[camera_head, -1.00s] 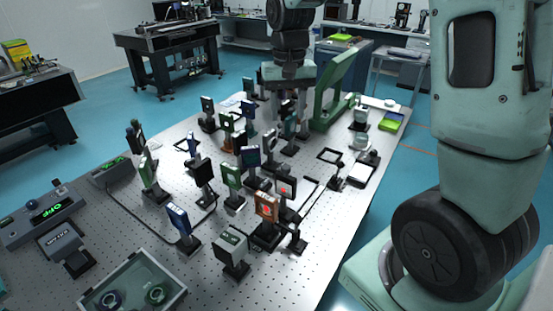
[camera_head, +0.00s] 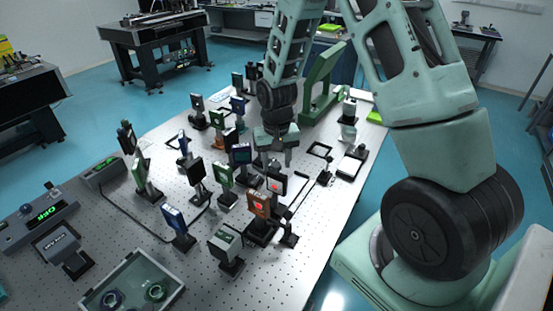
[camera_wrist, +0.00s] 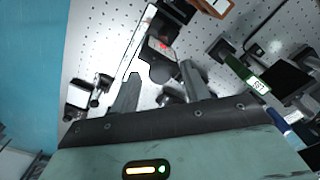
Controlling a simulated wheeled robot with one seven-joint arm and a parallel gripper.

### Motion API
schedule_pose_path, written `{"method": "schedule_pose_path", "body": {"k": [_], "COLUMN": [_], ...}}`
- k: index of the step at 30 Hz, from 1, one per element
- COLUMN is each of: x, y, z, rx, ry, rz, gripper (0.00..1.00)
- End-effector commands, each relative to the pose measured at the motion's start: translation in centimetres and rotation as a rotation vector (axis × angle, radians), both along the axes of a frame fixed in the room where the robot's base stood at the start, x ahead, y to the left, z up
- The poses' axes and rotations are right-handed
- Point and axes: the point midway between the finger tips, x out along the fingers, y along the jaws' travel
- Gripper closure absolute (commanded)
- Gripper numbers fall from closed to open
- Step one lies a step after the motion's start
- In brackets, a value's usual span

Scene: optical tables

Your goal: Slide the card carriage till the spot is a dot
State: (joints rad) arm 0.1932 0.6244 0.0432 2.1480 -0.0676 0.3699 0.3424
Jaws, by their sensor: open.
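The card carriage (camera_head: 277,186) is a dark-framed pale card with a red spot, standing by a rail (camera_head: 297,198) on the perforated table. My gripper (camera_head: 276,160) is open and points down just above and behind the card in the head view. In the wrist view my gripper (camera_wrist: 160,70) has its two fingers spread, with the dark carriage (camera_wrist: 158,62) and a small red glow between and just beyond the tips. I cannot tell whether a finger touches it. The spot's exact shape is too small to tell.
Several mounted optics crowd the table left of the card, including a green mount (camera_head: 224,175) and a blue one (camera_head: 175,222). A green arched stand (camera_head: 322,90) rises behind. A glass-topped box (camera_head: 132,284) sits at front left. The right front tabletop is fairly clear.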

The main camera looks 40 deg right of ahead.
Motion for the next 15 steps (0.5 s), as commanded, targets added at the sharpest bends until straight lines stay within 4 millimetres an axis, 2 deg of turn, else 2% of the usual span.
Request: {"method": "schedule_pose_path", "body": {"k": [8,9,13,14,15], "x": [-0.01,0.0,0.0,0.0,0.0], "y": [0.0,0.01,0.01,0.01,0.01], "z": [-0.17,-0.16,-0.15,-0.14,-0.14], "rx": [0.0,0.0,0.0,0.0,0.0], "ry": [0.0,0.0,0.0,0.0,0.0], "rz": [0.0,0.0,0.0,0.0,0.0], "gripper": [0.54,0.59,0.95,1.0,1.0]}}
